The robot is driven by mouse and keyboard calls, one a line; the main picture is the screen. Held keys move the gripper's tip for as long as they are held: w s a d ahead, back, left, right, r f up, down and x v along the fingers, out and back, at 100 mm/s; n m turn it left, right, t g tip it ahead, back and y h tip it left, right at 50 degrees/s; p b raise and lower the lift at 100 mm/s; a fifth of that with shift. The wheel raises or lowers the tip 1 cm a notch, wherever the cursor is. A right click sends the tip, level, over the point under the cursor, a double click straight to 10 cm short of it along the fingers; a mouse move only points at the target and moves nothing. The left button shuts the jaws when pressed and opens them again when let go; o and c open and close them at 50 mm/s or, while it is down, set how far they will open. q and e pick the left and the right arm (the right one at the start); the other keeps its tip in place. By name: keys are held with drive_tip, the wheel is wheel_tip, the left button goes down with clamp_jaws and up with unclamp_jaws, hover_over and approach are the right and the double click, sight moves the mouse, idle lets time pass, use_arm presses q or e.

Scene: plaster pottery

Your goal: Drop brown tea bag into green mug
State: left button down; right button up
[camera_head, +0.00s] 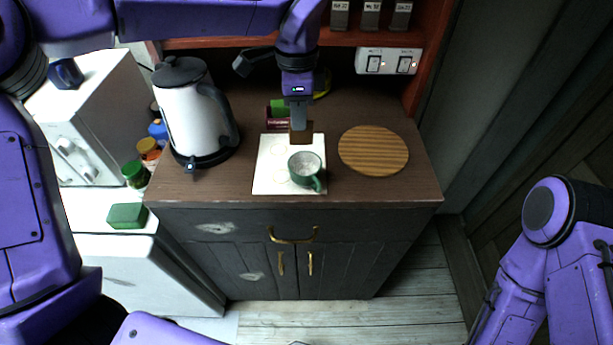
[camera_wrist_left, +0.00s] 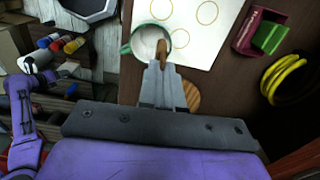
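The green mug (camera_head: 317,182) stands on a white sheet (camera_head: 267,183) with ring marks, on the brown cabinet top. Its pale inside shows, and in the left wrist view the mug (camera_wrist_left: 126,48) is partly hidden behind my fingers. My left gripper (camera_head: 300,122) points down just behind the mug in the head view. It is shut on the brown tea bag (camera_head: 301,137), which hangs at the fingertips. In the left wrist view the tea bag (camera_wrist_left: 161,48) overlaps the mug's opening; its exact height above the mug is unclear. My right gripper is not clearly in view.
A white kettle (camera_head: 192,118) stands at the left and a round wooden board (camera_head: 374,151) lies at the right. A maroon box (camera_wrist_left: 243,38) with a green packet (camera_wrist_left: 269,38) and yellow rings (camera_wrist_left: 284,78) lie behind the sheet. A shelf edge runs above.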

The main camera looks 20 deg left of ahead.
use_arm(q)
drive_tip(key=shift+w+f, duration=0.1)
drive_tip(key=shift+f, duration=0.3)
drive_tip(key=shift+s+a+r, duration=0.1)
drive_tip(key=shift+s+r, duration=0.1)
drive_tip(key=c, duration=1.2)
unclamp_jaws()
drive_tip(key=shift+s, duration=0.1)
drive_tip(key=shift+c, duration=0.2)
drive_tip(key=shift+w+r, duration=0.2)
drive_tip(key=shift+r, duration=0.15)
wheel_tip(320, 180, up, 10)
drive_tip(key=b, duration=0.1)
drive_tip(key=shift+b, duration=0.35)
drive_tip(key=shift+s+f, duration=0.1)
drive_tip(key=shift+f, duration=0.1)
